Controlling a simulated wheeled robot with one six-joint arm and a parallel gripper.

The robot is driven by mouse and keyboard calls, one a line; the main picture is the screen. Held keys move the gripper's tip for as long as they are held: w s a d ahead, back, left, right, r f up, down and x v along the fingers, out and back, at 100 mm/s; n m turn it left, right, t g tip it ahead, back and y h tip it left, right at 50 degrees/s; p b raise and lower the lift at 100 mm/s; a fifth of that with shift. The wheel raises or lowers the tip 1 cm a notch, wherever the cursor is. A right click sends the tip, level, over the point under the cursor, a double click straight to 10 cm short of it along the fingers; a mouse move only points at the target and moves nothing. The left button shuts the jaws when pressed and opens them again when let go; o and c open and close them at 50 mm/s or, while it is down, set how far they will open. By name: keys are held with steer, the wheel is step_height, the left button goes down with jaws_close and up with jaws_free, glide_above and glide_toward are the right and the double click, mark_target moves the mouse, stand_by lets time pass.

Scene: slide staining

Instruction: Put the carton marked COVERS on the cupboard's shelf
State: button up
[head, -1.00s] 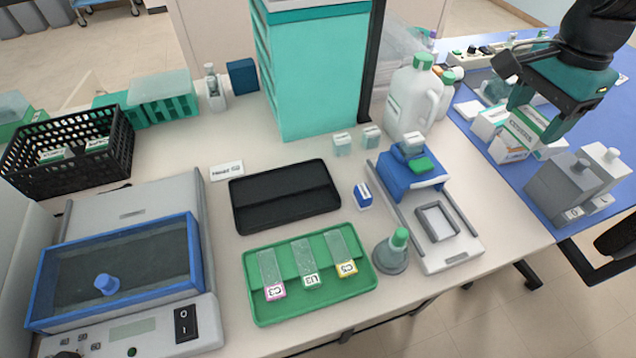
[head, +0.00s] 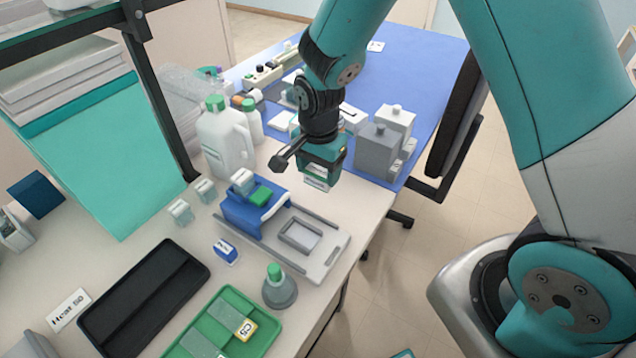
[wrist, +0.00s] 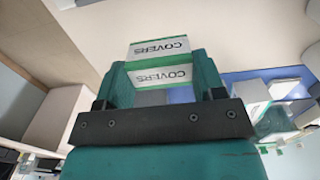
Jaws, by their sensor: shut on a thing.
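The carton marked COVERS (wrist: 160,62) is white with green edges and shows between my fingers in the wrist view. My gripper (head: 318,182) is shut on it and holds it above the right end of the bench, right of the blue stand, in the head view. Only the carton's lower part (head: 316,184) shows below the jaws there. The cupboard is not clearly identifiable; a teal cabinet (head: 85,150) with a dark post stands at the left.
A white jug (head: 226,140) and a blue slide stand (head: 250,205) are left of my gripper. Grey and white bottles (head: 380,150) stand on the blue mat (head: 415,75). A black tray (head: 145,300) and a green tray (head: 265,325) lie in front.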

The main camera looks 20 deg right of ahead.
steer(key=shift+f+p, duration=0.35)
steer(key=shift+f, duration=2.4)
steer(key=shift+f, duration=0.2)
steer(key=o, duration=0.9)
steer(key=shift+r, duration=0.1)
steer(key=shift+r, duration=0.1)
